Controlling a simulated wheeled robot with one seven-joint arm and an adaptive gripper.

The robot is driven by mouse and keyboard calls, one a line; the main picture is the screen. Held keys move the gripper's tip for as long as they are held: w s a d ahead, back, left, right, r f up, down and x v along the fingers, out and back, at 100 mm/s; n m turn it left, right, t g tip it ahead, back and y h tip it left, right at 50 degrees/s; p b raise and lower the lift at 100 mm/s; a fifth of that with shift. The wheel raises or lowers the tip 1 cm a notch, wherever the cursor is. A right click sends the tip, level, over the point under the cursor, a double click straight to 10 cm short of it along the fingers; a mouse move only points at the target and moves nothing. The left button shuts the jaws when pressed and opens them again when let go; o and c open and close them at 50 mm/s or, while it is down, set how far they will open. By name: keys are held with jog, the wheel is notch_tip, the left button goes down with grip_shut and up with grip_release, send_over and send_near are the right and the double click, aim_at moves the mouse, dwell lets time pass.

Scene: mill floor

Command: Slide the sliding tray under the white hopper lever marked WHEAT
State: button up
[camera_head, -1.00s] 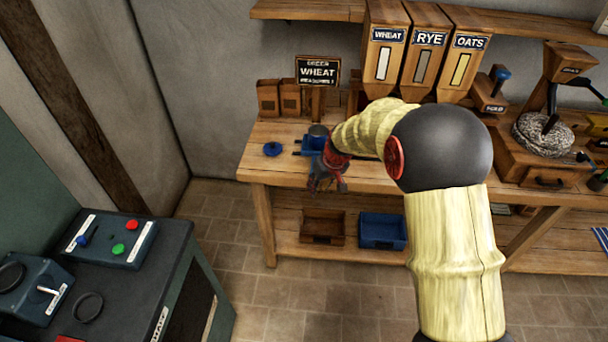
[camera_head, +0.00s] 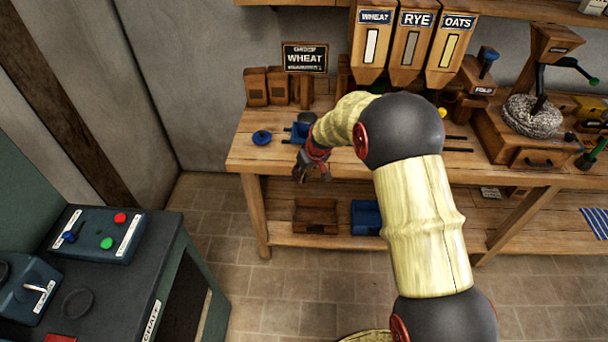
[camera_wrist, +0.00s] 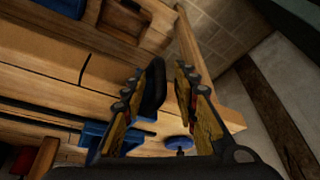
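The blue sliding tray (camera_head: 300,130) sits on dark rails along the bench top, left of the hoppers and partly hidden by my arm. The WHEAT hopper (camera_head: 359,62) hangs at the back wall, with a white vertical strip (camera_head: 371,46) on its front. My gripper (camera_head: 312,172) is at the bench's front edge, just in front of the tray. In the wrist view its fingers (camera_wrist: 160,105) are apart, with blue tray parts (camera_wrist: 98,134) beyond them. A dark upright piece (camera_wrist: 153,88) shows beside the left finger; I cannot tell whether it touches.
The RYE (camera_head: 411,50) and OATS (camera_head: 450,50) hoppers stand right of WHEAT. A blue round knobbed piece (camera_head: 262,137) lies left of the tray. A WHEAT order sign (camera_head: 305,58) stands behind. A brown box (camera_head: 315,215) and blue box (camera_head: 366,217) sit on the lower shelf.

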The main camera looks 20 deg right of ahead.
grip_shut()
dwell(0.9)
